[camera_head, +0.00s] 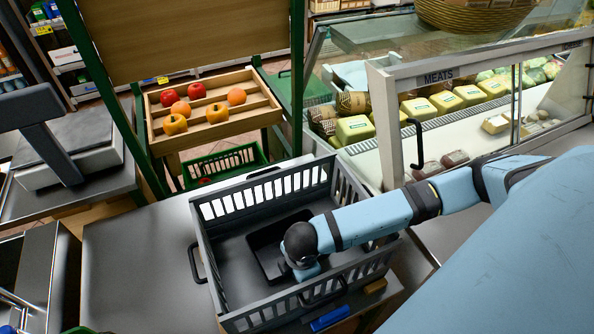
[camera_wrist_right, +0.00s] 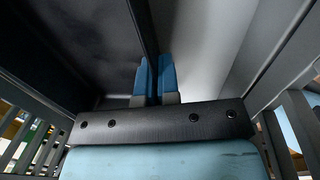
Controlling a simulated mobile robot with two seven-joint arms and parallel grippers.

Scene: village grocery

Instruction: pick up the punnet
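The punnet (camera_head: 268,246), a dark shallow tray, lies inside a grey slatted crate (camera_head: 207,243) in the head view. In the right wrist view its thin dark wall (camera_wrist_right: 146,28) runs down between the fingers of my right gripper (camera_wrist_right: 156,78). The two blue fingers are close together with the wall between them, so the gripper looks shut on it. In the head view my right arm reaches into the crate from the right, and its wrist hides the fingertips and part of the punnet. My left gripper is in no view.
The crate's slatted walls surround my right gripper. The crate stands on a grey counter (camera_head: 135,265), clear to its left. Behind are a wooden produce rack (camera_head: 262,115), a green basket (camera_head: 222,160) and a glass meat case (camera_head: 440,77). A scale (camera_head: 75,160) stands at left.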

